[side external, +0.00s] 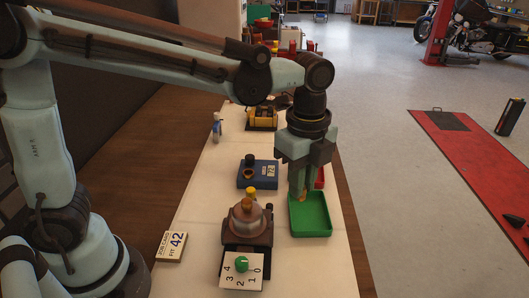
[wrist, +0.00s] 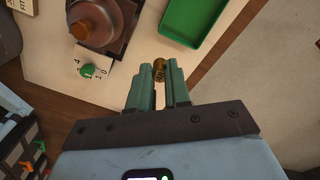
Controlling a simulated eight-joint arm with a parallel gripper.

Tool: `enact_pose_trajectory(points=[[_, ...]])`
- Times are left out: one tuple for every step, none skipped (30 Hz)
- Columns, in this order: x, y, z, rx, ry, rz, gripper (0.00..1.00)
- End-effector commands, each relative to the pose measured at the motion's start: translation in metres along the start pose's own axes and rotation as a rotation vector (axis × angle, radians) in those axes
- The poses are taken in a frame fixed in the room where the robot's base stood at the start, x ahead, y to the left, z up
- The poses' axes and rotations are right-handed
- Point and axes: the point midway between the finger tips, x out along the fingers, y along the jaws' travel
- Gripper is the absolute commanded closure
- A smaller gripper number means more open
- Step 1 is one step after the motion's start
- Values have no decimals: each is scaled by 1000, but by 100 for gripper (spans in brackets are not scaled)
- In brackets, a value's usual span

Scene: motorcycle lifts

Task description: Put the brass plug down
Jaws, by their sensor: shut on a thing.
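My gripper (side external: 301,194) points down, its fingertips overlapping the back left corner of the green tray (side external: 312,233) in the side view. How high they are above the bench is hard to tell. In the wrist view my gripper (wrist: 159,78) is shut on the small brass plug (wrist: 159,68), which shows between the fingertips. There the plug appears over pale bench top, and the green tray (wrist: 167,38) lies beyond it. In the side view the plug cannot be made out clearly between the fingers.
Left of the tray stands a brown-grey domed device (side external: 247,224) with a numbered dial plate (side external: 240,284) and green knob. A blue box (side external: 257,174), a yellow device (side external: 262,119) and a "42" job card (side external: 171,247) share the bench. The bench's right edge is close to the tray.

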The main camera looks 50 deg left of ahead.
Motion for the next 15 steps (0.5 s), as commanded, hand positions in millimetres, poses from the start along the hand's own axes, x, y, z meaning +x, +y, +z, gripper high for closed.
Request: enact_pose_trajectory(points=[[3, 1, -16, 2, 0, 0, 100], [4, 1, -23, -1, 0, 0, 100], [5, 2, -32, -6, 0, 0, 100], [6, 2, -37, -10, 0, 0, 100], [7, 3, -42, -13, 0, 0, 100], [8, 4, -46, -17, 0, 0, 100], [9, 4, -48, -19, 0, 0, 100], [10, 3, -49, -22, 0, 0, 100], [12, 1, -48, -25, 0, 0, 100], [14, -1, -46, -27, -1, 0, 100], [17, -4, -42, -29, -1, 0, 100], [21, -9, -37, -31, 0, 0, 100], [25, -12, -32, -32, 0, 0, 100], [29, -16, -27, -32, 0, 0, 100], [34, -22, -20, -32, 0, 0, 100]])
